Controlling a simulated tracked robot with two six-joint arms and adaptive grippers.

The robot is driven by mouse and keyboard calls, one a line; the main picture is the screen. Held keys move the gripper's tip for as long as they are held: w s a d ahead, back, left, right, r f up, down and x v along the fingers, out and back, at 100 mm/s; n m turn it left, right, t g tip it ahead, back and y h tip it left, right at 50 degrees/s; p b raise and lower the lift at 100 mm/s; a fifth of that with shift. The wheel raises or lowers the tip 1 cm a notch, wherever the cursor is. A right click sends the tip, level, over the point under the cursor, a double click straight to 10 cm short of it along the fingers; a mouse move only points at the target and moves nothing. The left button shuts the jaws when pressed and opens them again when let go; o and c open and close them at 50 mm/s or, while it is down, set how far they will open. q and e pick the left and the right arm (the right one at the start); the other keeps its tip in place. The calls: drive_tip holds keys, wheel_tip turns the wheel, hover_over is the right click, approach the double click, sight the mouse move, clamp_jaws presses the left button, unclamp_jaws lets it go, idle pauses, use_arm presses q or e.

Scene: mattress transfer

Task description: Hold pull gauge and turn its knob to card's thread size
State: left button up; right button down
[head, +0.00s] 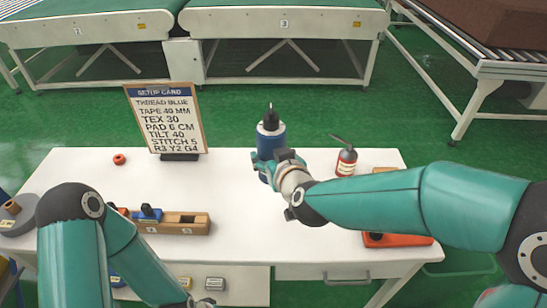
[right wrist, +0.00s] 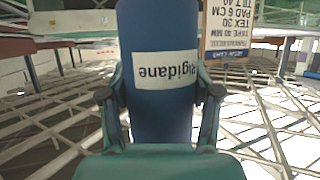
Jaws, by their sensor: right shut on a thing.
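A blue cylinder with a black top (head: 271,136) stands upright at the table's back middle. My right gripper (head: 277,160) is shut around it. In the right wrist view, the blue cylinder (right wrist: 155,110) sits between both fingers, and its white label reads "Rigidane", upside down. I see no dial or knob that clearly marks a pull gauge. The setup card (head: 165,118) stands at the back left and reads "THREAD BLUE", "TEX 30" and other lines. My left gripper (head: 203,302) is low at the picture's bottom edge, partly cut off, and its fingers are unclear.
A red bottle with a dark nozzle (head: 346,161) stands right of the cylinder. A wooden block (head: 190,223) with a blue piece is at the front left. An orange thing (head: 385,240) lies partly under my right arm. A red ring (head: 119,159) lies near the card.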

drive_tip(key=shift+f, duration=0.1)
drive_tip(key=shift+f+b, duration=8.9)
drive_tip(key=shift+f, duration=0.85)
